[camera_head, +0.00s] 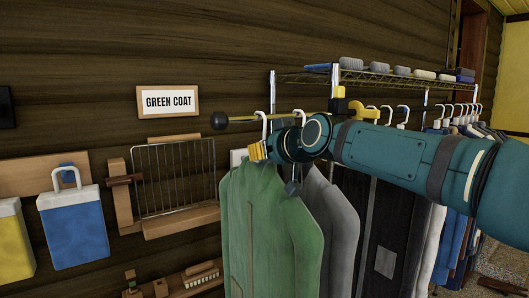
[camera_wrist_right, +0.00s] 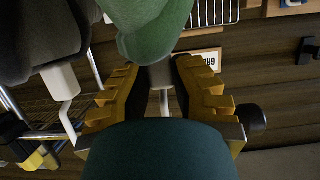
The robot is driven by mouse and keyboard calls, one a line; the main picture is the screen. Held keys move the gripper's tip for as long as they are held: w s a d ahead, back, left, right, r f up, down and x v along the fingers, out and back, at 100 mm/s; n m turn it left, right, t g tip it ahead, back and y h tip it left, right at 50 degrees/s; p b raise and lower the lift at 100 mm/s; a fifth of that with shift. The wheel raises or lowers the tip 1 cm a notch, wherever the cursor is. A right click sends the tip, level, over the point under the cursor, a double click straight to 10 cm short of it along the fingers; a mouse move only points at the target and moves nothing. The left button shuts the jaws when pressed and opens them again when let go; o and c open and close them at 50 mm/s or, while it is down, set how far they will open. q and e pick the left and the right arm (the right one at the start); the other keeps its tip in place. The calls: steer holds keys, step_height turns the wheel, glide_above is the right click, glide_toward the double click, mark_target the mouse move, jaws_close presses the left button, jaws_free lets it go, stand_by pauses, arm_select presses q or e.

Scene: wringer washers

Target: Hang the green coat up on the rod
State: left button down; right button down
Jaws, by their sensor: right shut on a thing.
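The green coat (camera_head: 268,232) hangs upright from a white hanger at the near left end of the rod (camera_head: 242,119), just past its dark end knob. The hanger's hook (camera_head: 263,124) overlaps the rod; I cannot tell if the rod bears it. My right gripper (camera_head: 258,151) is shut on the hanger's neck, just above the coat's collar. My left gripper is not in view.
A grey coat (camera_head: 342,225) hangs right behind the green one, with more clothes farther along. A wire shelf (camera_head: 400,80) holding several rolled items runs above. A "GREEN COAT" sign (camera_head: 168,101) and a wire rack (camera_head: 175,180) are on the wooden wall. A blue bag (camera_head: 73,228) hangs at left.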

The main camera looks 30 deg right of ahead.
steer(key=c, duration=0.9)
jaws_free()
steer(key=shift+o, duration=0.2)
steer(key=shift+f, duration=0.15)
steer(key=v, duration=1.2)
steer(key=shift+r, duration=0.2)
